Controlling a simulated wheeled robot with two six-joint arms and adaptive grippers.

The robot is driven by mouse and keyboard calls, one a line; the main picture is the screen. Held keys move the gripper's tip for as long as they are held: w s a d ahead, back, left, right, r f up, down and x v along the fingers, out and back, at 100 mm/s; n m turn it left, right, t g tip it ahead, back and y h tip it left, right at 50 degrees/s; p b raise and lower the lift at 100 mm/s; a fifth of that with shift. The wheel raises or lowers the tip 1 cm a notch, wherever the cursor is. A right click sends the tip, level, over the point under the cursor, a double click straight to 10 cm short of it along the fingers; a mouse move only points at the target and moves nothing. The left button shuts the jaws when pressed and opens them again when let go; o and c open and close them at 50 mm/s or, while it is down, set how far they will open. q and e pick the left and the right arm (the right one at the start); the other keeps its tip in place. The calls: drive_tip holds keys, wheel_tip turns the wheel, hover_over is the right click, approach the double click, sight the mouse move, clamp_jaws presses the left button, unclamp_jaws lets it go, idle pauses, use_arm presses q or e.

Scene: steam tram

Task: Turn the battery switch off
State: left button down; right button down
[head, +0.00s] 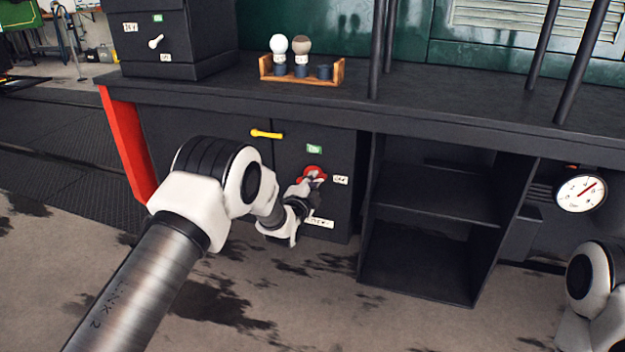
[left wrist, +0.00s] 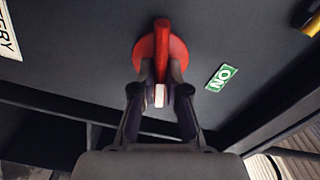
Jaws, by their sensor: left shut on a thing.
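The battery switch (head: 311,172) is a red round knob with a raised bar, on the dark cabinet front under the bench. It also shows in the left wrist view (left wrist: 149,50). My left gripper (head: 317,180) is shut on the bar; its fingers (left wrist: 160,94) sit on either side of the bar's white-marked end. That end points about a quarter turn from the green ON label (left wrist: 221,77), toward the side where the head view shows the white OFF label (head: 340,180). The BATTERY label (head: 320,222) is below the knob. My right gripper is not in view.
A yellow handle (head: 267,134) is on the cabinet up left of the switch. Open shelves (head: 440,185) and a round gauge (head: 581,193) are to the right. A wooden lamp rack (head: 302,80) and a black switch box (head: 155,40) stand on the bench.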

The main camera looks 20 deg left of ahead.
use_arm(q)
drive_tip(key=shift+f+m, duration=0.2)
drive_tip(key=shift+m, duration=1.7)
drive_tip(key=c, duration=1.2)
unclamp_jaws()
drive_tip(key=s, duration=1.2)
drive_tip(key=shift+a, duration=0.15)
